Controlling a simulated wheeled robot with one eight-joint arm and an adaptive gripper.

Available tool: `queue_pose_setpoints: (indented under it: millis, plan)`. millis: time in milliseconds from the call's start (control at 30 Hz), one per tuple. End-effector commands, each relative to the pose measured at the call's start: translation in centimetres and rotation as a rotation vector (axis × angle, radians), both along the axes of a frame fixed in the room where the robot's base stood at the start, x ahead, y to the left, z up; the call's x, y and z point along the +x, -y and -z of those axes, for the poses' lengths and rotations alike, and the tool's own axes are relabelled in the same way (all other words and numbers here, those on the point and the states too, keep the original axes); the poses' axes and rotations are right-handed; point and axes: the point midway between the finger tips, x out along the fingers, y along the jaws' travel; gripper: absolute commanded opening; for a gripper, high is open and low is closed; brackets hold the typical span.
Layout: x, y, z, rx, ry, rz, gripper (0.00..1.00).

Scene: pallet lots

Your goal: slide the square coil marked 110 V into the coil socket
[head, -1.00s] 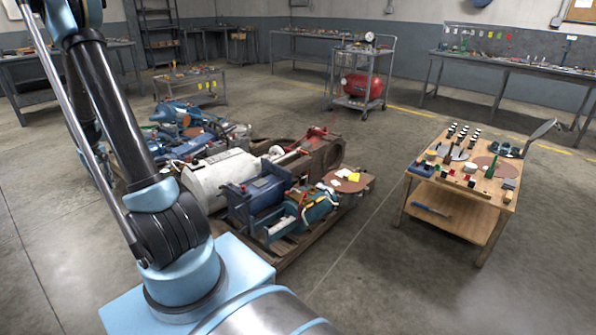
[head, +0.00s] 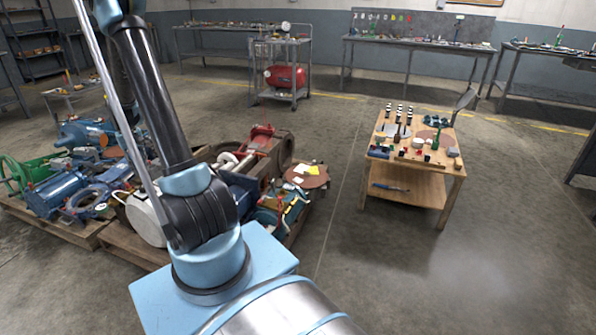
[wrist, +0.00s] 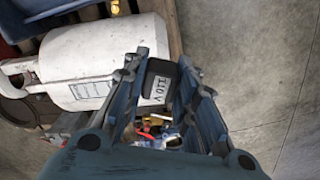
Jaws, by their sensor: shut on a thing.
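In the wrist view, a dark square coil (wrist: 161,68) carries a white label reading 110 V. My gripper (wrist: 163,79) is shut on it, with a finger on each side and the label facing the camera. My gripper and the coil do not show in the head view, where my arm fills the left. I cannot make out the coil socket in either view.
A small wooden table (head: 452,176) with many small parts stands right of centre. Pallets (head: 128,254) of machinery lie at the left. A white cylinder (wrist: 103,62) lies below my gripper. A cart (head: 270,100) and benches (head: 425,43) stand behind.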

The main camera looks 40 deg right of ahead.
Motion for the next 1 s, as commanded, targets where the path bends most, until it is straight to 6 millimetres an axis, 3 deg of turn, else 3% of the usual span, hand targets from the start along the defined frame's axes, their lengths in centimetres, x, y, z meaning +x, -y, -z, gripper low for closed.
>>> queue_pose_setpoints:
  millis: [567,767,1000]
  plan:
    - [0.1,3.4,0.2,0.0,-0.001,0.032,0.01]
    - [0.9,7.6,1.3,0.0,-0.001,0.007,0.01]
    - [1.6,15.0,3.4,0.0,-0.001,-0.05,0.01]
